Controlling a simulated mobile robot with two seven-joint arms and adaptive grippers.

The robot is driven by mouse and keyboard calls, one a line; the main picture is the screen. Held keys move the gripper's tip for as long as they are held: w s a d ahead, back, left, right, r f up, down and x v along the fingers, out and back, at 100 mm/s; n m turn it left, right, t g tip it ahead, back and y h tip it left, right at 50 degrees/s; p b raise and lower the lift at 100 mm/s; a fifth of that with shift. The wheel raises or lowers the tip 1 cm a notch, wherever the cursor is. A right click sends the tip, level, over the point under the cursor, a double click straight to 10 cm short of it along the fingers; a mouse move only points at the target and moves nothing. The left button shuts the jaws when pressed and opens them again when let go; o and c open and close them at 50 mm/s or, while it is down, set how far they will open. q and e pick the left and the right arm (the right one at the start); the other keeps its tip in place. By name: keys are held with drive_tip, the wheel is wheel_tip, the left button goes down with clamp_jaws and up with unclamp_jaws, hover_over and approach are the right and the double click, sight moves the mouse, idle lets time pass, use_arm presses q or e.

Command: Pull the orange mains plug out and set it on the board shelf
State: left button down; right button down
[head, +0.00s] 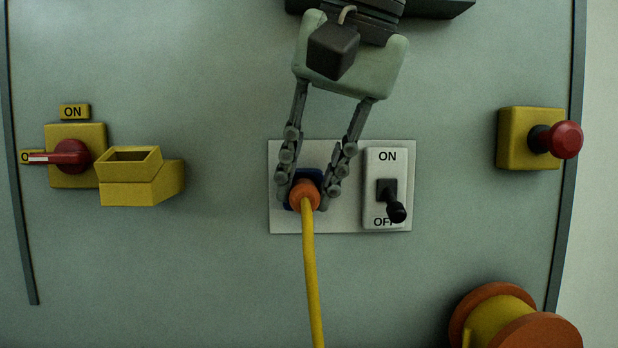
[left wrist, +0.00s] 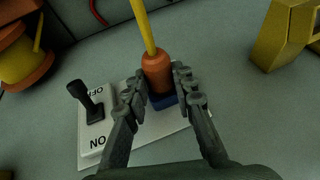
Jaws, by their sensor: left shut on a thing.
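The orange mains plug (head: 304,194) sits at the blue socket (head: 317,177) on a pale plate (head: 285,222). Its yellow cord (head: 312,280) hangs down. My left gripper (head: 307,193) comes from above with its two fingers on either side of the plug, shut on it. In the left wrist view the plug (left wrist: 157,72) is between the fingertips, with the blue socket (left wrist: 164,101) right behind it. I cannot tell whether the plug is fully seated. The board shelf cannot be made out for certain; a yellow open-topped box (head: 140,180) is fixed at the left. My right gripper is not in view.
Right of the socket is a switch (head: 392,195) with its black lever down at OFF. A red rotary handle (head: 68,158) is at the left. A red button (head: 565,139) sticks out at the right. An orange and yellow reel (head: 500,325) stands lower right.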

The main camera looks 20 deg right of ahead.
sight(312, 185)
use_arm(q)
drive_tip(key=shift+s+a+b, duration=0.2)
drive_tip(key=shift+s, duration=0.5)
drive_tip(key=shift+s+a+b, duration=0.2)
drive_tip(key=shift+s+a, duration=0.05)
drive_tip(key=shift+s, duration=0.4)
drive_tip(key=shift+s+a+b, duration=0.2)
drive_tip(key=shift+s, duration=0.5)
